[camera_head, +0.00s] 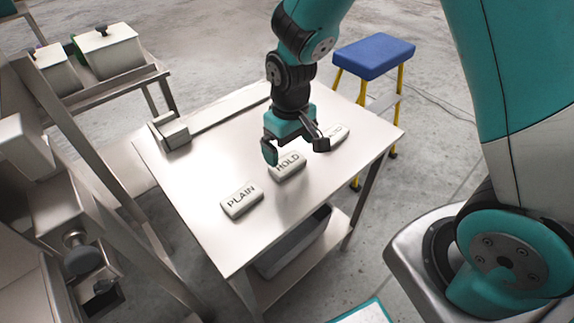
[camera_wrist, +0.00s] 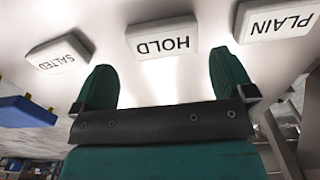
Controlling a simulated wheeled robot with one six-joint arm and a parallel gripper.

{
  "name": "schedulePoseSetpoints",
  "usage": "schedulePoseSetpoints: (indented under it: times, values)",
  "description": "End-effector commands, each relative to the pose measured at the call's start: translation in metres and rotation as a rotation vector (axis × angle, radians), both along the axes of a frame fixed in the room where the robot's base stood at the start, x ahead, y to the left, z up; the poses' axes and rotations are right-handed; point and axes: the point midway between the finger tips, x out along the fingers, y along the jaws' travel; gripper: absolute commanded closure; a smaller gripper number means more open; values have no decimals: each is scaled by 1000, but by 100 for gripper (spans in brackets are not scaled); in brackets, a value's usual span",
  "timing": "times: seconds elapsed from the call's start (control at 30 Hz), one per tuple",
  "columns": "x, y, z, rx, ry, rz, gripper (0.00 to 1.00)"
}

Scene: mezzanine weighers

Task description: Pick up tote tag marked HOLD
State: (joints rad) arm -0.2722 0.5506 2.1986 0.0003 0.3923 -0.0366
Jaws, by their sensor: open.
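The tote tag marked HOLD (camera_head: 288,167) is a pale block with dark letters, lying on the steel table between two similar tags. It also shows in the wrist view (camera_wrist: 163,38), upside down, just beyond the fingertips and between their lines. My gripper (camera_head: 295,152) is open and empty, over the table close to the HOLD tag, partly covering its top edge in the head view. In the wrist view both green fingers (camera_wrist: 165,82) are spread apart with bare table between them. Whether they touch the tag cannot be told.
The PLAIN tag (camera_head: 241,200) lies nearer on the table (camera_head: 190,205). The SALTED tag (camera_wrist: 60,54) lies on the other side, partly behind my gripper in the head view. A blue-topped stool (camera_head: 374,56) stands behind the table. White lidded containers (camera_head: 110,52) stand at upper left.

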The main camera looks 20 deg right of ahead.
Motion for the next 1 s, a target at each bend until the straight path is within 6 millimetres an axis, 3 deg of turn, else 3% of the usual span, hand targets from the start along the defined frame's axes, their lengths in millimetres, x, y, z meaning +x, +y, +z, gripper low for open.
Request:
schedulePoseSetpoints:
  times: [0.4, 0.67, 0.83, 1.0]
  values:
    - [4, 3, -50, -1, 2, 0, 0]
    - [4, 4, -54, 0, 0, 0, 0]
    - [4, 4, -54, 0, 0, 0, 33]
    - [4, 4, -53, 0, 0, 0, 33]
